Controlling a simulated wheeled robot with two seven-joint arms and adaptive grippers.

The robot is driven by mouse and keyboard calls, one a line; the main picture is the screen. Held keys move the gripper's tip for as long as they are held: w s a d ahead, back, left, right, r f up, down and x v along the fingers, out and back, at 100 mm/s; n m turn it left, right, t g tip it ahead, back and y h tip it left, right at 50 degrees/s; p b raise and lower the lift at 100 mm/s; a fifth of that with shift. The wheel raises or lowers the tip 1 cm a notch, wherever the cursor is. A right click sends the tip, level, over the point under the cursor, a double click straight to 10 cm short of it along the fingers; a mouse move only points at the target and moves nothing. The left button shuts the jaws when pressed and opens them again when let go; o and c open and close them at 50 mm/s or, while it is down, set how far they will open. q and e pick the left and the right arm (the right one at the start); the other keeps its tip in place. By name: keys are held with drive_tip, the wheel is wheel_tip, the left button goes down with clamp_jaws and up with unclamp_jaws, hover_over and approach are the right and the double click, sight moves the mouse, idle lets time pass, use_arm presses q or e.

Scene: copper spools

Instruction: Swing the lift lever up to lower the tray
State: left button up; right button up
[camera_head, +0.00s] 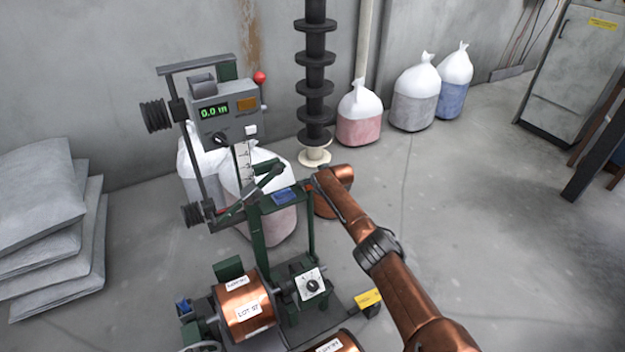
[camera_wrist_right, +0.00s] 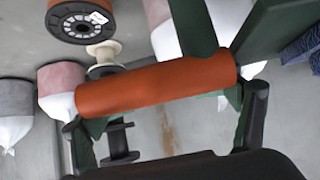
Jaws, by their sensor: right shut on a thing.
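My right arm (camera_head: 395,275) reaches in from the lower right of the head view to the green machine frame (camera_head: 258,230). Its fingers are hidden behind the wrist there. In the right wrist view, my right gripper (camera_wrist_right: 165,108) has its black fingers at both ends of an orange cylindrical grip (camera_wrist_right: 155,85), which looks like the lift lever's handle. It is shut on this grip. The lever's arm and pivot cannot be made out. The tray is not clearly identifiable. A copper spool (camera_head: 243,307) labelled LOT 57 sits low on the machine. My left gripper is out of view.
A display box (camera_head: 226,112) reading 0.0 stands on the machine's upright. A dark column of stacked spools (camera_head: 315,90) rises behind. White-topped bags (camera_head: 415,95) stand by the wall, and grey sacks (camera_head: 50,215) are stacked left.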

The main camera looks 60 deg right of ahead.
drive_tip(key=shift+d+r, duration=0.2)
drive_tip(key=shift+r, duration=0.3)
drive_tip(key=o, duration=1.6)
drive_tip(key=shift+s+a, duration=0.1)
drive_tip(key=o, duration=0.5)
drive_tip(key=shift+a+f, duration=0.1)
drive_tip(key=shift+f, duration=0.15)
drive_tip(key=shift+a, duration=0.1)
drive_tip(key=shift+v, duration=3.95)
